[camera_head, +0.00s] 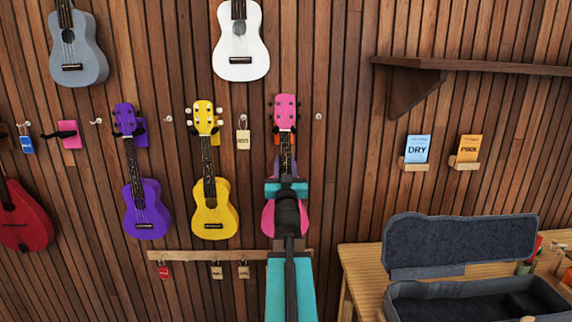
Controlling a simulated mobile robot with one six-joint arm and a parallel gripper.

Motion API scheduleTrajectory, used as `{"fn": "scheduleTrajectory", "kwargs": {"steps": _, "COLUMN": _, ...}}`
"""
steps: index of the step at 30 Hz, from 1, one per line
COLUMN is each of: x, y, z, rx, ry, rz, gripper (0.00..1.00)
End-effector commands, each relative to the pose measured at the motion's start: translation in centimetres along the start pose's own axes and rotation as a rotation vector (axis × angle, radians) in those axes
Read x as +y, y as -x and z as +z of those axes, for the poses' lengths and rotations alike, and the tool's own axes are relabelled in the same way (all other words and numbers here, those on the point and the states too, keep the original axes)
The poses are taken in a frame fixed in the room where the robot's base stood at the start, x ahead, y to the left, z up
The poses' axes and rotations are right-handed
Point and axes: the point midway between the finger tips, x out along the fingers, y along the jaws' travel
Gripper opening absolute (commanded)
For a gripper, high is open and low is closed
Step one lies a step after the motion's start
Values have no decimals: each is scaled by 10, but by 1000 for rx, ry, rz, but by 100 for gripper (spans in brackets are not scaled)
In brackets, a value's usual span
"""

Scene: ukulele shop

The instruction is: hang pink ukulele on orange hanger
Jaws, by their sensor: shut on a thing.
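The pink ukulele (285,107) is upright against or close to the slatted wall, headstock up. My gripper (286,187) is shut on it around the lower neck and upper body, and my arm hides much of its body. A small orange patch of the orange hanger (277,138) shows behind the neck, just below the headstock. Dark prong ends appear on both sides of the neck there. I cannot tell whether the headstock rests on the prongs or is still in front of them.
A purple ukulele (146,205) and a yellow ukulele (211,205) hang to the left. A white ukulele (240,45) hangs above. A wooden rail (200,256) runs below. An open case (425,240) lies on a wooden table (362,262) at right. A shelf (480,66) juts out upper right.

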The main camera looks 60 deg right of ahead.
Motion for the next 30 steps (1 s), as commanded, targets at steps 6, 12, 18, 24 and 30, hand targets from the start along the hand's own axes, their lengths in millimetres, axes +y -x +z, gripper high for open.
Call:
{"fn": "scheduleTrajectory", "kwargs": {"steps": 6, "x": -1, "y": -8, "z": 2, "rx": 3, "ry": 0, "rz": -1, "gripper": 0}}
{"fn": "scheduleTrajectory", "kwargs": {"steps": 12, "x": -1, "y": -14, "z": 4, "rx": 3, "ry": 0, "rz": -1, "gripper": 0}}
{"fn": "scheduleTrajectory", "kwargs": {"steps": 18, "x": -2, "y": -20, "z": 6, "rx": 3, "ry": -1, "rz": -1, "gripper": 0}}
{"fn": "scheduleTrajectory", "kwargs": {"steps": 24, "x": -2, "y": -25, "z": 8, "rx": 3, "ry": -1, "rz": -2, "gripper": 0}}
{"fn": "scheduleTrajectory", "kwargs": {"steps": 30, "x": -3, "y": -31, "z": 10, "rx": 3, "ry": -1, "rz": -2, "gripper": 0}}
